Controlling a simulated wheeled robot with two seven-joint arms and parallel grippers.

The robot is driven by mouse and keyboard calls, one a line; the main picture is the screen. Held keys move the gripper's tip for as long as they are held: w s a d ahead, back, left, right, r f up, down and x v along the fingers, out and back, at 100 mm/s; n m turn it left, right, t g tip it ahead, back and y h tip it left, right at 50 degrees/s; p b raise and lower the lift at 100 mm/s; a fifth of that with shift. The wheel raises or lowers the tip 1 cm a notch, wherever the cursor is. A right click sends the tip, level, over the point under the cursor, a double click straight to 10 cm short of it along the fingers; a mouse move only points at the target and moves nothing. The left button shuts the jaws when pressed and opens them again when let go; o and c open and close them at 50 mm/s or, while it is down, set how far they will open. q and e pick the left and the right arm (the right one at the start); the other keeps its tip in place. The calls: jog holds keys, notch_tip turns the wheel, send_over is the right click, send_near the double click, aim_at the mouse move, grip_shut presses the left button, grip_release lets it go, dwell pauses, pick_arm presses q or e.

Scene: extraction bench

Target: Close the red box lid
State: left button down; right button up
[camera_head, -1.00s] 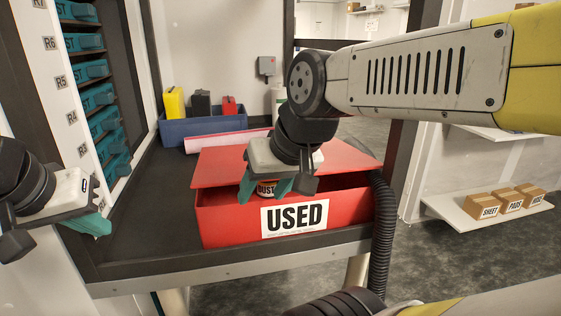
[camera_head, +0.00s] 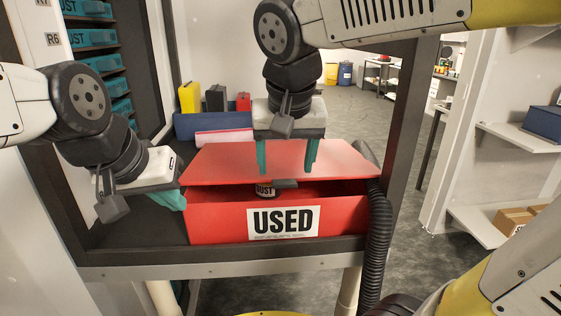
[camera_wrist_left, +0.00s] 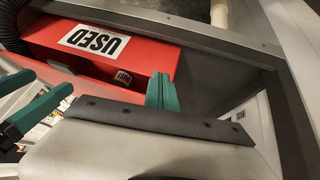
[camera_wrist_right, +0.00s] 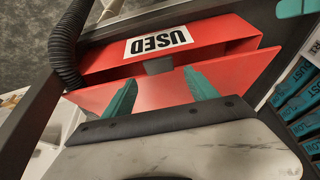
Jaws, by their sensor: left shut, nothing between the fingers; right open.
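The red box (camera_head: 228,225) with a USED label stands on the dark bench. Its red lid (camera_head: 225,160) is partly open, leaving a dark gap above the front wall. A grey tab (camera_head: 285,183) sits at the lid's front edge. My right gripper (camera_head: 287,158) is open and empty over the lid; its two teal fingers point down at it in the right wrist view (camera_wrist_right: 163,92). Contact with the lid is unclear. My left gripper (camera_head: 176,200) is shut and empty beside the box's left end; its fingers show together in the left wrist view (camera_wrist_left: 163,92).
A labelled can (camera_head: 264,190) is inside the red box. A blue bin (camera_head: 205,124) with yellow, black and red items stands behind. A black corrugated hose (camera_head: 377,240) hangs at the box's right end. A rack of teal cartridges (camera_head: 90,38) stands at the left.

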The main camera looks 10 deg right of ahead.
jog(key=shift+f, duration=0.25)
jog(key=shift+c, duration=0.2)
grip_shut()
dwell(0.8)
jog(key=shift+o, duration=0.2)
grip_release()
dwell(0.3)
